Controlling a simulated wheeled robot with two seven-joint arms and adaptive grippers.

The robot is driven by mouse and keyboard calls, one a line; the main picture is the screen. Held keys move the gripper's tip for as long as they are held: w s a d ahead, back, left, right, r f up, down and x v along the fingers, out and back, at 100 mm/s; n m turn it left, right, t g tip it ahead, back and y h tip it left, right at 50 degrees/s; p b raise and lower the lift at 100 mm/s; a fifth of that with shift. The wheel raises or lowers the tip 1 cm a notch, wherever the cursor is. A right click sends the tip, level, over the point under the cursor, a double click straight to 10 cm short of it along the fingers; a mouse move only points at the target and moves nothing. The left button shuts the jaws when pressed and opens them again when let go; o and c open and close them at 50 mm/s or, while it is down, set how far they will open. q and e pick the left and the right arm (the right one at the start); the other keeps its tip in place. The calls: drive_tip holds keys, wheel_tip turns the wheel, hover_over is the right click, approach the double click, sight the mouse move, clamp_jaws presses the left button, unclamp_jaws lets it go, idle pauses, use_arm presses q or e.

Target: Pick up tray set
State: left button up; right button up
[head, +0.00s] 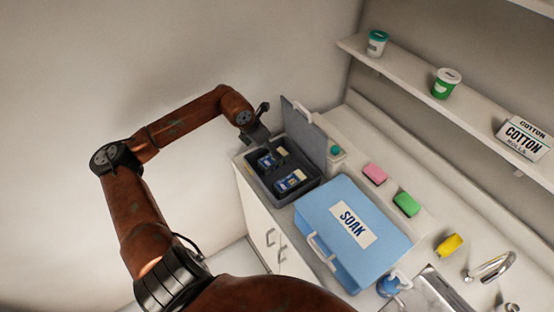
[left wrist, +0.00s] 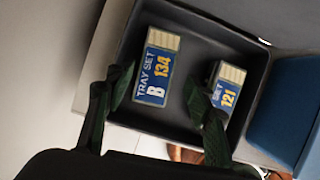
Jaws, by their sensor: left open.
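Two blue-and-white tray set packs lie in an open dark grey case (head: 258,186). The pack marked "TRAY SET B 134" (left wrist: 157,68) is in the left part of the case in the left wrist view; in the head view it is the farther pack (head: 267,161). The second pack, marked "121" (left wrist: 227,92), is partly hidden by a finger; it is the nearer pack (head: 291,181) in the head view. My left gripper (left wrist: 158,80) is open and empty above the case, its fingers on either side of pack B 134 in the picture. It also shows beside the case in the head view (head: 260,122). My right gripper is out of view.
The case's raised lid (head: 305,133) stands at its back. A blue "SOAK" box (head: 325,212) sits close to its right. Pink (head: 374,174), green (head: 407,204) and yellow (head: 448,245) blocks lie behind. A shelf (head: 410,78) with tubs runs above the counter.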

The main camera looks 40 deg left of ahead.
sight(274, 160)
use_arm(q)
drive_tip(key=shift+w+a+f, duration=0.1)
drive_tip(key=shift+a+f, duration=0.15)
drive_tip(key=shift+f, duration=0.05)
drive_tip(key=x, duration=0.7)
drive_tip(key=shift+s+f, duration=0.15)
drive_tip(key=shift+s, duration=0.05)
drive_tip(key=c, duration=1.2)
